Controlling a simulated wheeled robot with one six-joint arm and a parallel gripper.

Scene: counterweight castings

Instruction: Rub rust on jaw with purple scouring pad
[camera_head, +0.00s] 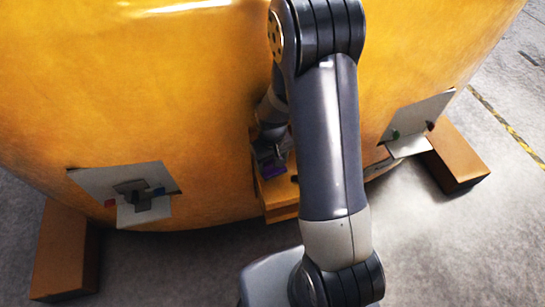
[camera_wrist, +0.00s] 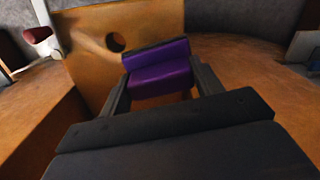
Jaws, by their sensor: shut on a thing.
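My gripper (camera_head: 270,156) is shut on the purple scouring pad (camera_wrist: 160,72), which sits between the two dark fingers in the wrist view. In the head view a small purple part of the pad (camera_head: 273,171) shows below the gripper, close to the big yellow casting (camera_head: 150,90). An orange-brown upright plate with a round dark hole (camera_wrist: 88,52) stands just behind the pad and may be the jaw. I cannot tell whether the pad touches it. Brown mottling shows on the orange surfaces, but no distinct rust patch is clear. My arm hides part of the orange block (camera_head: 283,200) under the gripper.
Grey plates with small coloured parts sit low on the casting at left (camera_head: 95,182) and right (camera_head: 415,115). Orange-brown blocks stand on the floor at left (camera_head: 62,250) and right (camera_head: 455,160). Grey concrete floor (camera_head: 440,240) is open at right, with a yellow-black line.

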